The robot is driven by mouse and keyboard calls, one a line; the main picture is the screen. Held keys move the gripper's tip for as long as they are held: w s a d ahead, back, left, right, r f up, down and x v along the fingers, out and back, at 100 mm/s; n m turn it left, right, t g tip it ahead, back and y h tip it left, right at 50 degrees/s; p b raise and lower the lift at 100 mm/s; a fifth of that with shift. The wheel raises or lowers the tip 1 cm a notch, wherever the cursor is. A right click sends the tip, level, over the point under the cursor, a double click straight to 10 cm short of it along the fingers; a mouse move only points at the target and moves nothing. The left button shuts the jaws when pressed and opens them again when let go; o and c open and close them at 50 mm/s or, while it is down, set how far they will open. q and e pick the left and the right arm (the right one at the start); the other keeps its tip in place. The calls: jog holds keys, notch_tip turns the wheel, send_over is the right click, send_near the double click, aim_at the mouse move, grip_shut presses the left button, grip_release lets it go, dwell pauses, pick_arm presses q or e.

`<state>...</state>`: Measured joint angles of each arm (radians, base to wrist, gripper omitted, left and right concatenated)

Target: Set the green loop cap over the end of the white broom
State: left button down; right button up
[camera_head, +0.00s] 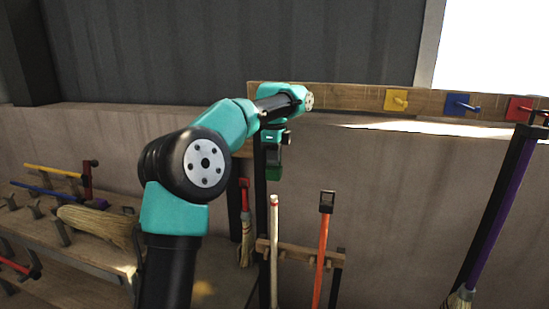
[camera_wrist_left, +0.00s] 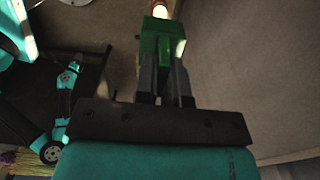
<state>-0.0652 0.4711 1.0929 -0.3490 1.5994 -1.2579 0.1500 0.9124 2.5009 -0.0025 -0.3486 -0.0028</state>
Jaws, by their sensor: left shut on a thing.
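The green loop cap (camera_head: 273,173) hangs below my left gripper (camera_head: 273,156), which is shut on it. In the left wrist view the green cap (camera_wrist_left: 155,48) sits between the grey fingers of the left gripper (camera_wrist_left: 164,75). The white broom (camera_head: 274,240) stands upright in a wooden rack, its top end a little below the cap in the head view. In the left wrist view the pale end of the white broom (camera_wrist_left: 160,11) shows just beyond the cap. Cap and broom look apart in the head view. My right gripper is not seen.
An orange-handled broom (camera_head: 322,255) stands right of the white one, and a red-handled broom (camera_head: 246,225) hangs to its left. A wooden rail with yellow (camera_head: 396,100), blue (camera_head: 462,105) and red hook plates is behind. A purple-handled broom (camera_head: 502,205) leans at right.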

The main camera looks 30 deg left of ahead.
aim_at(274, 167)
pick_arm(q)
jog(key=shift+f, duration=2.55)
jog(key=shift+f, duration=1.6)
jog(key=c, duration=1.1)
grip_release()
jog(key=shift+r, duration=0.1)
jog(key=shift+r, duration=3.4)
